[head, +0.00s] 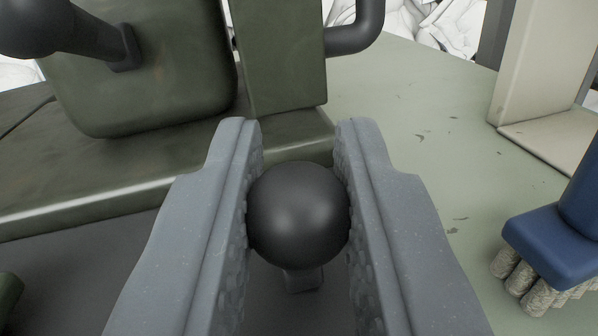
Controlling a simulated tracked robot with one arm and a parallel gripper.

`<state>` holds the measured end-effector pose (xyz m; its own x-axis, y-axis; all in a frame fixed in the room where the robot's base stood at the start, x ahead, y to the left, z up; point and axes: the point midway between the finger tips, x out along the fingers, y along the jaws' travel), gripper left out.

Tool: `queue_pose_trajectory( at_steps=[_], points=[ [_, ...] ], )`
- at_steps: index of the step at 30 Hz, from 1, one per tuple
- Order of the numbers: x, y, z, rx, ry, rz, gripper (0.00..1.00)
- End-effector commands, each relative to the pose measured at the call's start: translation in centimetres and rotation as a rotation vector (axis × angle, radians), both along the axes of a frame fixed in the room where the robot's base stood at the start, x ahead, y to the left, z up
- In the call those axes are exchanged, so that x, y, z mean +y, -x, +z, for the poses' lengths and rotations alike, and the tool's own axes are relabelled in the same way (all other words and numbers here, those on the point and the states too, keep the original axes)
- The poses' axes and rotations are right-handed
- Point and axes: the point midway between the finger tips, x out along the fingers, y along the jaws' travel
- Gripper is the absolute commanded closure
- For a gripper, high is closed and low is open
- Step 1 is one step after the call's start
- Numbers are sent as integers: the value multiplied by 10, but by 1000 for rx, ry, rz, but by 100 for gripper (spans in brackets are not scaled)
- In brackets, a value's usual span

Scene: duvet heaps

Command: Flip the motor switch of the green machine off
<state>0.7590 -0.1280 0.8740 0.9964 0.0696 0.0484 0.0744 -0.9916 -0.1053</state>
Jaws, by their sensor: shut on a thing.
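The green machine (150,75) fills the upper left of the head view, with a dark green body on a wide base. A black ball-shaped knob (298,214) sits in the middle of the view, with a short dark stem below it. I cannot tell for certain whether this knob is the motor switch. My gripper (298,195) is shut on the knob, with one grey finger against each side of it. The fingers hide parts of the base around the knob.
A black handle (70,35) juts from the machine at the upper left, and a dark curved pipe (358,28) at the top. A blue brush-like thing (560,245) is at the right, near a cream block (535,65). The pale green surface (410,130) between is mostly clear. White heaps lie behind.

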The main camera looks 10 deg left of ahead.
Motion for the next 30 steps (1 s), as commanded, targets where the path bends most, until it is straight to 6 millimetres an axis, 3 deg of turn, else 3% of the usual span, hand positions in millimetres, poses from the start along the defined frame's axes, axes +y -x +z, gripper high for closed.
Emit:
queue_pose_trajectory(
  at_steps=[17, 18, 19, 30],
  points=[
    [0, 1, -3, -23, -11, 0, 100],
    [0, 1, -3, -23, -11, 0, 70],
    [0, 1, -3, -24, -11, 0, 61],
    [0, 1, -2, -25, -10, 0, 59]
  ],
)
